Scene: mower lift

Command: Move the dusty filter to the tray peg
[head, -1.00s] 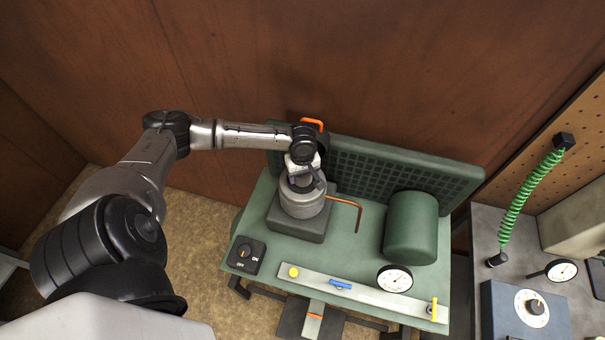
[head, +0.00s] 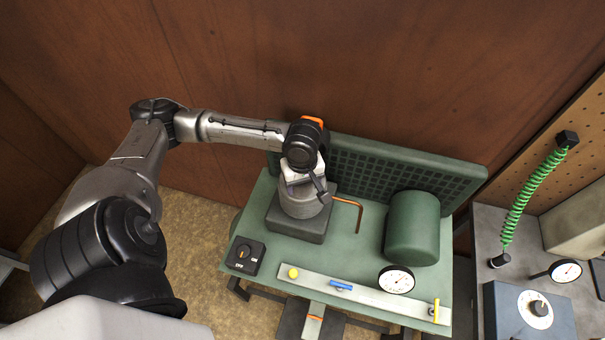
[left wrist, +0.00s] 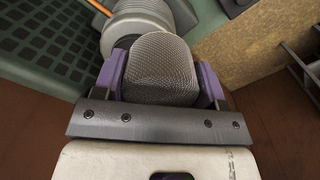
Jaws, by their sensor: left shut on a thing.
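The dusty filter (left wrist: 162,70) is a rounded grey-brown mesh piece, clasped between the purple fingers of my left gripper (left wrist: 160,82) in the left wrist view. In the head view my left gripper (head: 302,183) is over the grey cylindrical engine housing (head: 302,204) on the green deck, and the filter is hidden there. The ribbed grey housing (left wrist: 140,25) lies just beyond the filter in the left wrist view; I cannot tell whether they touch. I cannot make out the tray peg for certain. My right gripper is out of view.
The green deck (head: 345,235) carries a green tank (head: 412,228), a copper-coloured pipe (head: 358,212), an on/off switch (head: 245,255) and a pale strip (head: 365,295) with a gauge (head: 397,280). A green grille (head: 400,172) stands behind. A grey bench (head: 485,240) is at right.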

